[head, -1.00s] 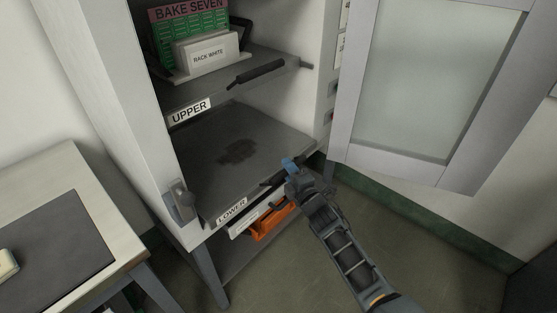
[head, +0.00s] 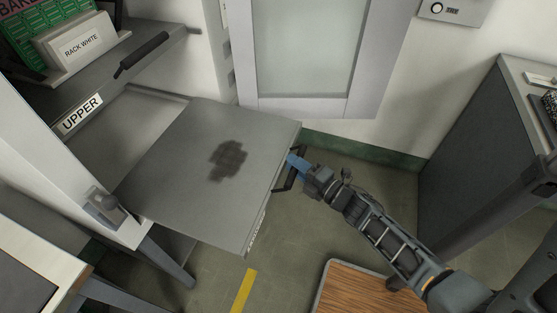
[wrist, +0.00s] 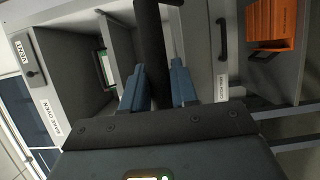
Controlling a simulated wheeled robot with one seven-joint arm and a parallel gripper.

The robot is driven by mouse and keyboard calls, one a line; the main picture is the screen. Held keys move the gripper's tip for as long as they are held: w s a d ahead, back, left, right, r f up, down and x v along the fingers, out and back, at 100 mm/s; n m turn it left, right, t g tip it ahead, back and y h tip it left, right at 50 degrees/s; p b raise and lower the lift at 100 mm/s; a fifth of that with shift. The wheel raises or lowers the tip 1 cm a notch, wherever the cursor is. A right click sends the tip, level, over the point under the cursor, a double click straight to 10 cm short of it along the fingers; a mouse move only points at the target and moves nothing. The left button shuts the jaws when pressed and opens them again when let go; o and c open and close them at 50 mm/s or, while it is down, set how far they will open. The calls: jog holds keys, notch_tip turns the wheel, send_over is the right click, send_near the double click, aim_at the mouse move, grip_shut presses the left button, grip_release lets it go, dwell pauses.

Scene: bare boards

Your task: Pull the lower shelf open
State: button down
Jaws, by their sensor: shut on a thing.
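The lower shelf (head: 190,170), a grey flat plate with a dark stain, extends well out of the cabinet in the head view. Its black handle (head: 283,181) is on the front edge. My gripper (head: 294,162), with blue fingertips, is at this handle on the shelf's right side. In the wrist view my gripper (wrist: 160,88) has its two blue fingers either side of a dark bar (wrist: 151,45), shut on the handle. The LOWER label is seen only edge-on in the head view.
The upper shelf (head: 90,85) with its UPPER label is in, bearing a white RACK WHITE block (head: 82,45). The glazed door (head: 312,50) stands open behind. A wooden-topped piece (head: 355,290) is at the front, a grey cabinet (head: 480,150) at right. Floor lies between.

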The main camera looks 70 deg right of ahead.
jog(key=shift+s, duration=0.5)
jog(key=c, duration=1)
grip_release()
jog(key=shift+o, duration=0.2)
jog(key=shift+s, duration=0.1)
jog(key=b+v, duration=0.1)
jog(key=v, duration=0.6)
jog(key=shift+s+b, duration=0.3)
jog(key=shift+b, duration=0.05)
jog(key=shift+a, duration=0.15)
